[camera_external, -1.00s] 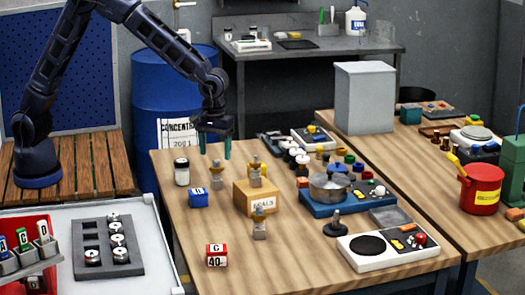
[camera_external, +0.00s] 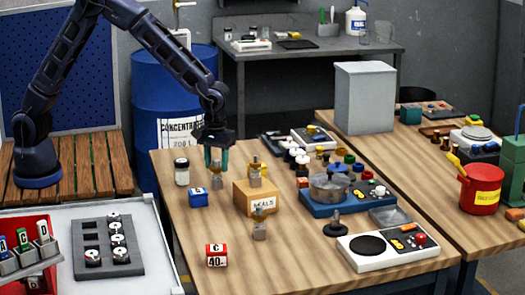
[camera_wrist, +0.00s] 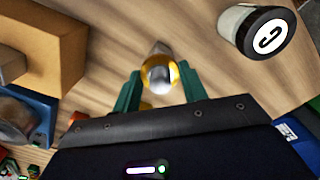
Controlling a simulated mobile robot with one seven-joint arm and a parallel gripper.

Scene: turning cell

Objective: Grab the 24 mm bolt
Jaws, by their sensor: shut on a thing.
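A grey bolt with a yellow collar (camera_external: 216,181) stands upright on the wooden table beside a blue box. My gripper (camera_external: 216,163) is directly above, pointing down, with its green fingers around the bolt's upper part. In the wrist view the bolt (camera_wrist: 160,74) sits between the two fingers of my gripper (camera_wrist: 161,88), which is shut on it. A similar bolt (camera_external: 255,174) stands by the cardboard box, and another bolt (camera_external: 260,222) stands in front of that box. No size marking can be read on any bolt.
The blue box (camera_external: 198,200) is close at the bolt's lower left. A white jar with a dark cap (camera_external: 181,172) stands to the left. The cardboard box (camera_external: 256,203) is to the right. A red box marked C (camera_external: 216,256) stands in front; the table's front left is otherwise clear.

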